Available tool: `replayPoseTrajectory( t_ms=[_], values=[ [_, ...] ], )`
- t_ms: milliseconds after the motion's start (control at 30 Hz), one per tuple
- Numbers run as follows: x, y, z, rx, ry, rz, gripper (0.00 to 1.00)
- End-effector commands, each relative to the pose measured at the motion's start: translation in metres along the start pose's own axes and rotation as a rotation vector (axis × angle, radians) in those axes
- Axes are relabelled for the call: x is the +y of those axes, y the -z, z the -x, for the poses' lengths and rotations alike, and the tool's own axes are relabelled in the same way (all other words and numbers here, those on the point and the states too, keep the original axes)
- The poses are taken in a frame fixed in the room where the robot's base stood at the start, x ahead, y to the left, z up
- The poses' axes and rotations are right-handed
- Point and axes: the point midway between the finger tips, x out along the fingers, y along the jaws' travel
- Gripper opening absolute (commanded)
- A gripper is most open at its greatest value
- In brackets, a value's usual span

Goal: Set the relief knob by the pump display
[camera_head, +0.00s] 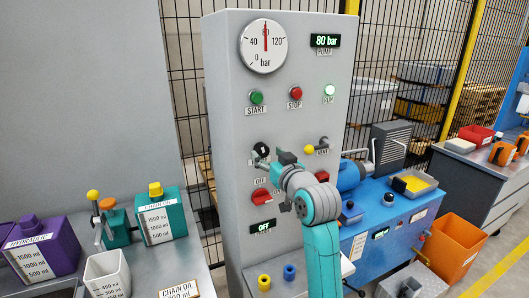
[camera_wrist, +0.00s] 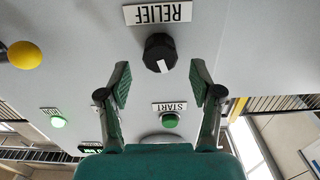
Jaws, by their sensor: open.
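The black relief knob (camera_wrist: 160,52) is in the wrist view under an upside-down RELIEF label, with a white mark at its lower right edge. In the head view the knob (camera_head: 261,149) shows just left of my gripper (camera_head: 283,160). In the wrist view my gripper (camera_wrist: 160,80) is open and empty, its two green-padded fingers either side of the knob's line. The knob appears ahead of the fingertips; contact cannot be seen. The pump display (camera_head: 325,41) reads 80 bar. The round gauge (camera_head: 264,46) has its needle pointing straight up, between 40 and 120.
The green START button (camera_head: 256,97), red STOP button (camera_head: 295,92) and lit RUN lamp (camera_head: 329,90) sit above. The yellow-balled vent lever (camera_head: 309,149) is right of the knob. Red switches and an OFF display (camera_head: 263,227) are below. Free panel surrounds the knob.

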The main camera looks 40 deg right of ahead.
Motion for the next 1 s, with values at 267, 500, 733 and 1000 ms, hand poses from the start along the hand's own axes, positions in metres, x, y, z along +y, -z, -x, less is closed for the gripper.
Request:
replayPoseTrajectory(
  t_ms=[267,500,733,1000],
  values=[
    [0.0,0.0,0.056,0.0,0.0,0.0,0.65],
    [0.0,0.0,0.082,0.0,0.001,0.0,0.65],
    [-0.001,0.0,0.088,0.0,0.001,0.0,0.65],
    [0.0,0.0,0.087,0.0,0.001,0.0,0.65]
  ],
)
